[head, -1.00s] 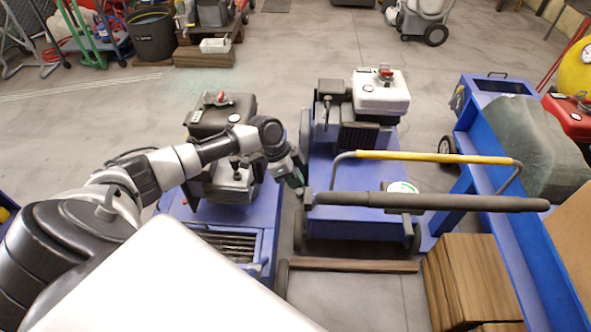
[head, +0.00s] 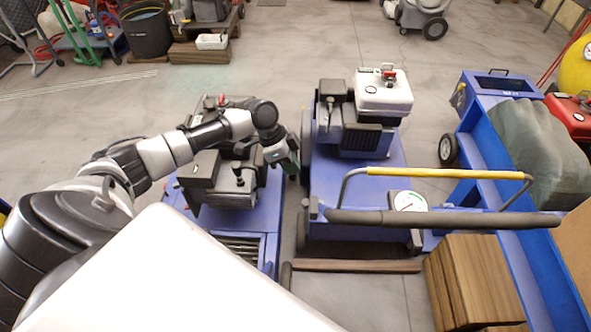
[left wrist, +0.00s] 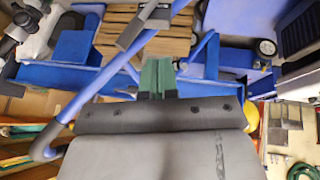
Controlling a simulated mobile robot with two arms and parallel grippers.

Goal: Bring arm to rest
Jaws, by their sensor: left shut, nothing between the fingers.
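My left arm (head: 165,150) comes in from the left and reaches over the left blue machine with a dark engine (head: 225,175). My left gripper (head: 291,168) is shut and empty, angled down above the gap between the two blue machines. Its green fingers (left wrist: 157,76) sit together in the left wrist view, with nothing between them. The gripper is left of the end of the black handle bar (head: 440,219) on the right machine, apart from it in the head view. My right gripper is in neither view.
The right blue machine carries a white-topped engine (head: 383,92) and a yellow bar (head: 448,172). Wooden boxes (head: 475,275) and a blue frame (head: 500,155) with a grey-green bag (head: 540,150) stand to the right. Open grey floor (head: 300,50) lies behind the machines.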

